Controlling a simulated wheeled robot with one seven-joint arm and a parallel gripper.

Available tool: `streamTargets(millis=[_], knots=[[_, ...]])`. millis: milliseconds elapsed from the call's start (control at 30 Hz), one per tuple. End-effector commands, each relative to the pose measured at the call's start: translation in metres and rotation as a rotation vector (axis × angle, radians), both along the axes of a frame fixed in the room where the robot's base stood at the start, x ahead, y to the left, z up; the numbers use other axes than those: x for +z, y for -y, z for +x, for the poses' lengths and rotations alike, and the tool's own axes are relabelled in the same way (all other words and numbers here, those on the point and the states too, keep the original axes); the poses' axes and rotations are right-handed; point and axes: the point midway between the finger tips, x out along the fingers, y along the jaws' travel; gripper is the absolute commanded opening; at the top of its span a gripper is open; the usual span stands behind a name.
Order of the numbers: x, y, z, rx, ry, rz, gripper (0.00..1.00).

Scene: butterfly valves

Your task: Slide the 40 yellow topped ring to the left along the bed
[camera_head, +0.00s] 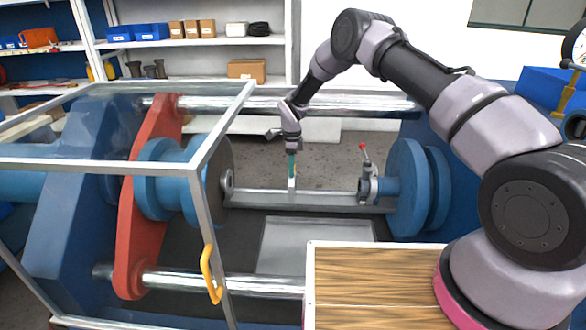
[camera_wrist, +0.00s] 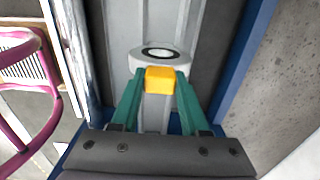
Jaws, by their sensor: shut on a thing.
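The ring (camera_wrist: 138,59) is pale grey-white with a dark hole, and its top is a yellow block (camera_wrist: 160,79). My gripper (camera_wrist: 160,82) has green fingers, one on each side of the yellow top, and is shut on it. In the head view my gripper (camera_head: 292,172) points down over the bed (camera_head: 330,202), a pale rail between the blue flanges. The ring (camera_head: 292,186) shows there as a narrow upright piece under the fingers, standing at the bed. Its number cannot be read, and its lower part is hidden in the wrist view.
A clamp (camera_head: 368,188) with a red-knobbed lever stands right of the ring, before a blue flange (camera_head: 405,188). A grey-faced disc (camera_head: 219,180) stands at the bed's left end. The bed between ring and disc looks clear. A frame with a yellow handle (camera_head: 211,275) stands at front left.

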Motion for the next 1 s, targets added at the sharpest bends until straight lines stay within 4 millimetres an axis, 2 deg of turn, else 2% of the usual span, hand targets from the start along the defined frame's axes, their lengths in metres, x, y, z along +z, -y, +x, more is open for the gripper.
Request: streamTargets(millis=[333, 367, 433, 467, 800, 867, 1000], knots=[[0.001, 0.0, 0.0, -0.001, 0.001, 0.0, 0.0], [0.001, 0.0, 0.0, -0.001, 0.001, 0.0, 0.49], [0.001, 0.0, 0.0, -0.001, 0.001, 0.0, 0.75], [0.001, 0.0, 0.0, -0.001, 0.001, 0.0, 0.8], [0.003, 0.0, 0.0, 0.0, 0.001, 0.0, 0.8], [0.008, 0.0, 0.0, 0.0, 0.001, 0.0, 0.8], [0.031, 0.0, 0.0, 0.001, 0.003, 0.0, 0.8]])
